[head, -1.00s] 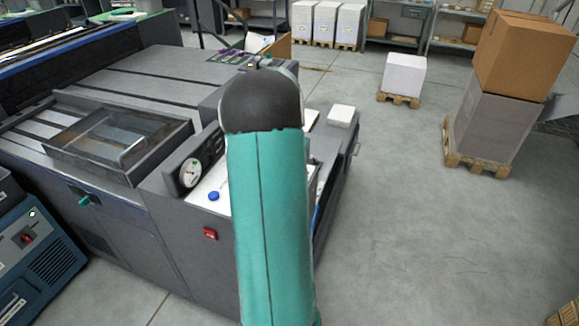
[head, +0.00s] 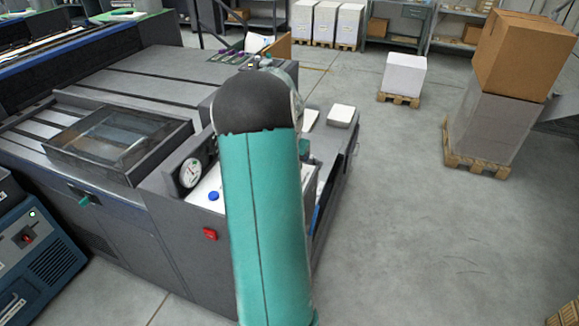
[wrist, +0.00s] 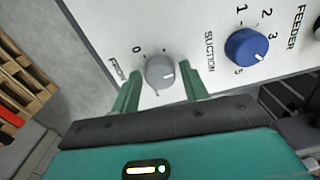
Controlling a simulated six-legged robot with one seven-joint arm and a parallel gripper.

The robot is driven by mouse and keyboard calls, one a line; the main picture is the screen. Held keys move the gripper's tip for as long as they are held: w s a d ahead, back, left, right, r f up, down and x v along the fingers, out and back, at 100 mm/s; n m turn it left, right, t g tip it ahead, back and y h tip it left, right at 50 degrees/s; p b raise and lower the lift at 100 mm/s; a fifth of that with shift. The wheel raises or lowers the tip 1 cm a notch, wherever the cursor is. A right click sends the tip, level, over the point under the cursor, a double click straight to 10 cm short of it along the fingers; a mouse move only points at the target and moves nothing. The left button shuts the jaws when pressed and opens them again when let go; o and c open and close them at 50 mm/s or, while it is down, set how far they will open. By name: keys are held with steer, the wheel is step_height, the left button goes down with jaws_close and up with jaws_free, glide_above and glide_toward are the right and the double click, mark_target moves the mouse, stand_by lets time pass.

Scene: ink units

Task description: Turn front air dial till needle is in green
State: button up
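The front air dial (wrist: 160,72) is a round grey knob with a white pointer mark, on a white panel (wrist: 140,25) lettered "FRON…" beside it. My gripper (wrist: 158,67) has one green finger on either side of the dial in the wrist view. The fingers are apart, with what looks like a thin gap to the knob on each side; contact cannot be told. In the head view my arm hides the gripper and the grey dial. The round white gauge (head: 190,172) shows left of my arm; its needle is too small to read surely.
A blue suction dial (wrist: 247,48) sits right of the grey one in the wrist view; a blue knob (head: 213,196) shows in the head view. A red switch (head: 209,234) is on the machine's side. Pallets with boxes (head: 490,120) stand at right on open floor.

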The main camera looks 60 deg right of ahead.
steer(key=shift+o, duration=0.6)
step_height(320, 180, up, 14)
steer(key=shift+f, duration=0.1)
stand_by(2.4)
